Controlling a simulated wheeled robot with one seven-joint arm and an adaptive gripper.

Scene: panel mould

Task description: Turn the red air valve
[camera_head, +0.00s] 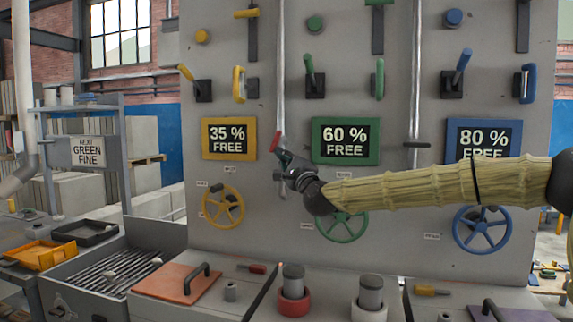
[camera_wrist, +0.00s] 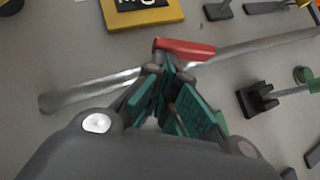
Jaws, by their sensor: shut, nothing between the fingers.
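The red air valve shows as a small red lever handle (camera_head: 275,141) on the thin grey vertical pipe between the yellow 35 % sign and the green 60 % sign. In the wrist view the red handle (camera_wrist: 186,49) lies just past my fingertips, crossing the pipe (camera_wrist: 95,90). My gripper (camera_head: 281,155) is right below the handle, close to the panel. In the wrist view my gripper (camera_wrist: 167,72) has its teal-padded fingers shut together at the tips with nothing between them. The tips look very near or touching the handle; I cannot tell which. The valve's body is mostly hidden behind my fingers.
The yellow sign (camera_head: 229,138) and green sign (camera_head: 346,141) flank the pipe. Yellow handwheel (camera_head: 222,206) and green handwheel (camera_head: 341,227) sit below, the green one partly behind my arm. A second pipe (camera_head: 416,70) carries a dark handle (camera_head: 417,145). Several levers project above.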

